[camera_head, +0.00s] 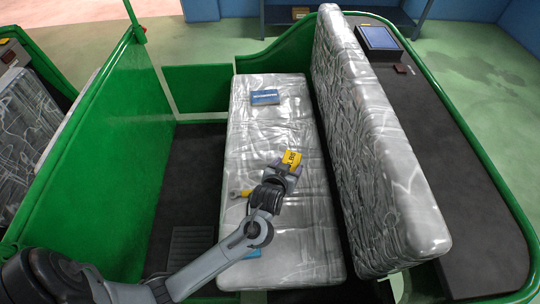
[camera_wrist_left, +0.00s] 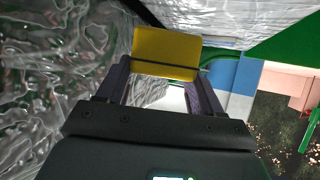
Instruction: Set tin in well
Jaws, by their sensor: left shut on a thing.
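My left gripper (camera_head: 287,168) is shut on a yellow tin (camera_head: 292,158) with dark lettering, above the plastic-covered seat (camera_head: 262,125). In the left wrist view, the tin (camera_wrist_left: 166,52) sits between the two fingers of the gripper (camera_wrist_left: 160,85), with a dark line across it. The dark footwell (camera_head: 195,170) lies to the left of the seat, between it and the green panel (camera_head: 115,165). The gripper and tin are to the right of this well. My right gripper is not in view.
A blue box (camera_head: 264,97) lies on the far part of the seat. A small yellow object (camera_head: 245,192) shows beside my left wrist. Another blue item (camera_head: 253,254) is partly hidden by my arm. The tall backrest (camera_head: 365,150) stands to the right.

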